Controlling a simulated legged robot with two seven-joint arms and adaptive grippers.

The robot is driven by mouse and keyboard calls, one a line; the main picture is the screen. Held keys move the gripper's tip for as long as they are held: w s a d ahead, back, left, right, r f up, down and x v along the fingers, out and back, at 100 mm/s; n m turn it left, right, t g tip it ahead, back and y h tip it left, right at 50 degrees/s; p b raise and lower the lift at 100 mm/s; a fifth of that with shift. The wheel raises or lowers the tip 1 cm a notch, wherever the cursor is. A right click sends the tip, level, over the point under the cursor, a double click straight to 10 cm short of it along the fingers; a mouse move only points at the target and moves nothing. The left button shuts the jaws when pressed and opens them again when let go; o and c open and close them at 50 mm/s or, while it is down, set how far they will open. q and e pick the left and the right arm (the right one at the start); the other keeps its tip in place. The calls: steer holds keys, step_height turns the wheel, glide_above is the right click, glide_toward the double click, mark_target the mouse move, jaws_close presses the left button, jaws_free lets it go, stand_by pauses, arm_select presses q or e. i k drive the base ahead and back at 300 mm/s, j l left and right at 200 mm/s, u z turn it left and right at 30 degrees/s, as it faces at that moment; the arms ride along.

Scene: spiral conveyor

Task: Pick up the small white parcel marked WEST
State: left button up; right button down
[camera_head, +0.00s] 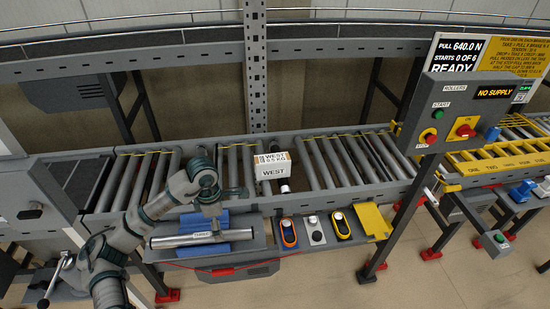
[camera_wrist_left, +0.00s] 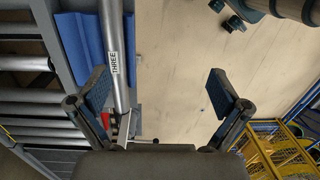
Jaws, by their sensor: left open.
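The small white parcel marked WEST (camera_head: 272,167) sits on the roller conveyor (camera_head: 320,165) near the middle of the head view. Its printed top and front face me, and the top also reads 0.5 KG. My left gripper (camera_head: 222,205) is in front of the conveyor, to the left of the parcel and apart from it. In the left wrist view my left gripper (camera_wrist_left: 158,92) has its two fingers wide apart with nothing between them. The parcel does not show in that view. My right gripper is in neither view.
A metal roller labelled THREE (camera_head: 202,237) lies on blue supports below the gripper. Orange and yellow devices (camera_head: 289,233) sit on the shelf to its right. A grey upright post (camera_head: 256,70) stands behind the parcel. A control panel (camera_head: 455,112) stands at right.

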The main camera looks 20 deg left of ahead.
mark_target(273, 166)
steer(key=i, duration=1.6)
